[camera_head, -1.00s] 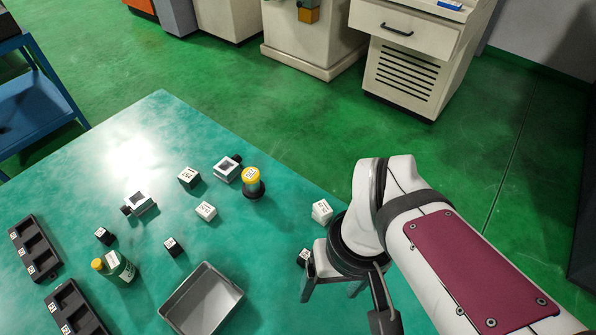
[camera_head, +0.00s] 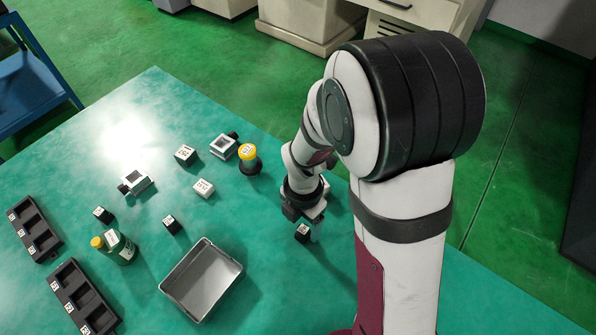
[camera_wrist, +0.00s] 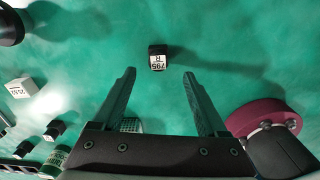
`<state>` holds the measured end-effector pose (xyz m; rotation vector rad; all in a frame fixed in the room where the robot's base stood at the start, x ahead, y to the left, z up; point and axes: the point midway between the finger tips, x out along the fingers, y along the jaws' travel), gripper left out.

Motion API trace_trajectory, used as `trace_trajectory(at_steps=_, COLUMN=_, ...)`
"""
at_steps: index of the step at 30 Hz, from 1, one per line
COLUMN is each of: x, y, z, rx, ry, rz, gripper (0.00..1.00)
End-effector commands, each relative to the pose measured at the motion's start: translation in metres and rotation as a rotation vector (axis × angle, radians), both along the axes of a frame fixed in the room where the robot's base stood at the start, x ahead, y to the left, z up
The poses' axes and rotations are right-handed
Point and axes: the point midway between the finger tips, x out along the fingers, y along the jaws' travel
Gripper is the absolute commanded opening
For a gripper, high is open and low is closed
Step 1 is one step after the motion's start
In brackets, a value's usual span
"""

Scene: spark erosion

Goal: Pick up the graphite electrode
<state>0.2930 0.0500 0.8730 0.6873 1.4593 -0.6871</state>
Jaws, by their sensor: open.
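Several small dark blocks with white labelled tops stand on the green table; I cannot tell for certain which is the graphite electrode. One dark block (camera_head: 303,232) stands right by my gripper (camera_head: 303,213). In the wrist view this block (camera_wrist: 158,58) carries a label that seems to read 795 R. It sits just beyond my fingertips (camera_wrist: 159,75), nearly centred between them and not touched. My gripper is open and empty. Two other small dark blocks, one at left (camera_head: 103,214) and one nearer the tray (camera_head: 171,224), stand apart.
A grey tray (camera_head: 234,268) stands front centre. Black slotted racks (camera_head: 43,243) and a green bottle (camera_head: 119,246) are at left. Table around the near block is clear.

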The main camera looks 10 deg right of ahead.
Motion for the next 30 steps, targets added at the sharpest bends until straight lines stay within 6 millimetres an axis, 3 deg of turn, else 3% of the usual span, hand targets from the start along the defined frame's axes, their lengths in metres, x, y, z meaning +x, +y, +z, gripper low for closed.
trace_trajectory(at_steps=7, x=0.007, y=-0.004, z=-0.046, rx=-0.001, ry=0.004, rz=0.000, gripper=0.76)
trace_trajectory(at_steps=15, x=0.008, y=-0.004, z=-0.052, rx=-0.001, ry=-0.001, rz=-0.001, gripper=0.76)
trace_trajectory(at_steps=27, x=0.008, y=-0.004, z=-0.052, rx=-0.001, ry=-0.001, rz=-0.001, gripper=0.04)
trace_trajectory(at_steps=30, x=0.008, y=-0.004, z=-0.052, rx=0.000, ry=0.000, rz=-0.001, gripper=0.00)
